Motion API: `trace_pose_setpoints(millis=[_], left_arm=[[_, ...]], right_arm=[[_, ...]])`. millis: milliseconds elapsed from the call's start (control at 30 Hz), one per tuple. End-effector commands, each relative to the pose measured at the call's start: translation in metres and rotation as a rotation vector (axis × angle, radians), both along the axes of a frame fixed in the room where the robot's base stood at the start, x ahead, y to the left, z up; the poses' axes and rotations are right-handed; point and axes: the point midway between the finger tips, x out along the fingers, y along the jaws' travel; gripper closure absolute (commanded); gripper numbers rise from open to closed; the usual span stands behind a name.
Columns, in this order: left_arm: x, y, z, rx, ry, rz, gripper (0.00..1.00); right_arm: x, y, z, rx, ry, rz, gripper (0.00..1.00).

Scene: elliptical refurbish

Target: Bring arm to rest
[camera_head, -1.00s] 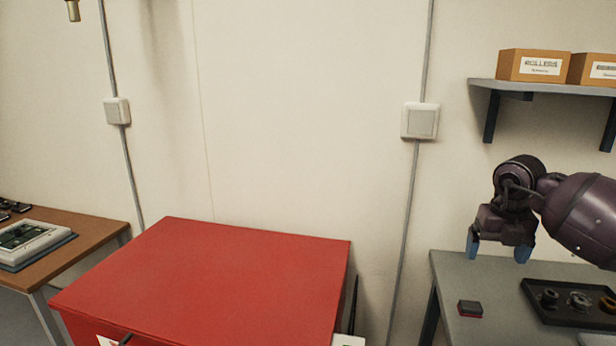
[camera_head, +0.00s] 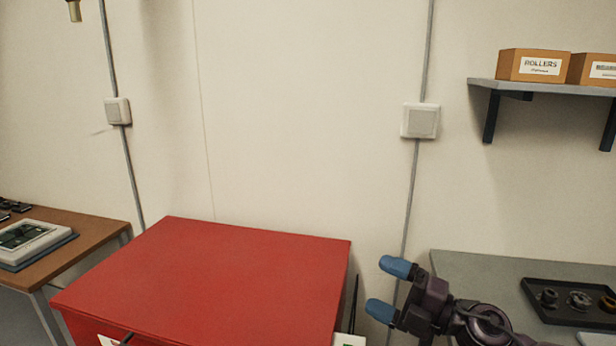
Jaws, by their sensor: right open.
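My right gripper (camera_head: 388,289) has two blue fingertips and is in the lower right of the head view. Its fingers point left and stand apart, with nothing between them. It shows between the red cabinet and the grey table, in front of the table's left edge. The dark purple wrist behind it runs off the bottom of the picture. My left gripper is not in view.
A red cabinet (camera_head: 215,280) stands in the middle. A grey table (camera_head: 480,270) on the right bears a black tray (camera_head: 530,287) with several round parts. A shelf (camera_head: 550,87) holds boxes above it. A brown table (camera_head: 85,235) with a device is at left.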

Motion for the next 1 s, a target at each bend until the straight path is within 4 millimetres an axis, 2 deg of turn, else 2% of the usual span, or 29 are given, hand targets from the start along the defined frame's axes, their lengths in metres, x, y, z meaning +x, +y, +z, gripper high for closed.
trace_pose_setpoints(millis=[167,267,367,567,667,800,900,1000], left_arm=[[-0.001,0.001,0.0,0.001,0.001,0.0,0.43],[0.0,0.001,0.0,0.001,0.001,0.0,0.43],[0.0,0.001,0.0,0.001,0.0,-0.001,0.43],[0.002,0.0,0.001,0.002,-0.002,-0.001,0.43],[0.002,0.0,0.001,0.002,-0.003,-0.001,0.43],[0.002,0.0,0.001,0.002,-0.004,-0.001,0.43],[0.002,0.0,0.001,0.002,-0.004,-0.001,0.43],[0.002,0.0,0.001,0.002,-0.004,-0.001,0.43]], right_arm=[[-0.007,-0.025,0.003,0.297,0.102,-0.252,0.09],[-0.011,-0.047,-0.004,0.433,0.184,-0.41,0.09],[-0.018,-0.072,-0.019,0.549,0.287,-0.574,0.09],[-0.048,-0.119,-0.066,0.718,0.545,-0.902,0.09],[-0.073,-0.137,-0.095,0.768,0.698,-1.06,0.09],[-0.118,-0.155,-0.137,0.802,0.943,-1.264,0.09],[-0.154,-0.16,-0.162,0.801,1.12,-1.38,0.09],[-0.184,-0.16,-0.179,0.787,1.261,-1.457,0.09]])
